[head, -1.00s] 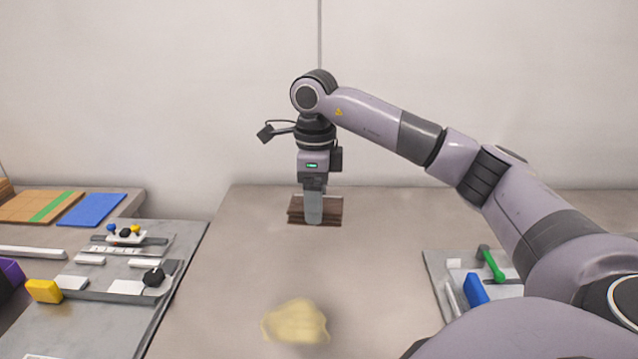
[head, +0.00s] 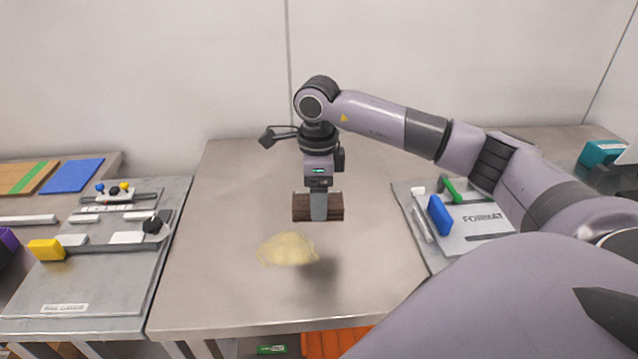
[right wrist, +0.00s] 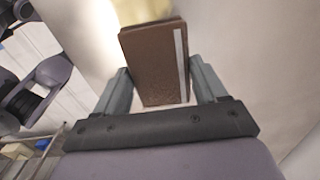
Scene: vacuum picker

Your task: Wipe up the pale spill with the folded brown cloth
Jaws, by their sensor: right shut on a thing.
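The folded brown cloth (head: 331,206) is held in my right gripper (head: 318,212), which is shut on it. In the right wrist view the cloth (right wrist: 155,62) stands between the two grey fingers of the gripper (right wrist: 165,88), with a pale strip along one edge. In the head view the pale yellow spill (head: 288,248) lies on the table, nearer than the cloth and slightly left of it. A shadow beside the spill suggests the cloth is above the table. Part of the spill (right wrist: 146,10) shows beyond the cloth in the right wrist view. My left gripper is not in view.
The table (head: 215,290) is bare around the spill. A grey board (head: 110,275) with a yellow block (head: 46,249) and small parts lies at left. A tray (head: 470,225) with a blue block (head: 439,215) and a green-handled tool (head: 451,190) lies at right.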

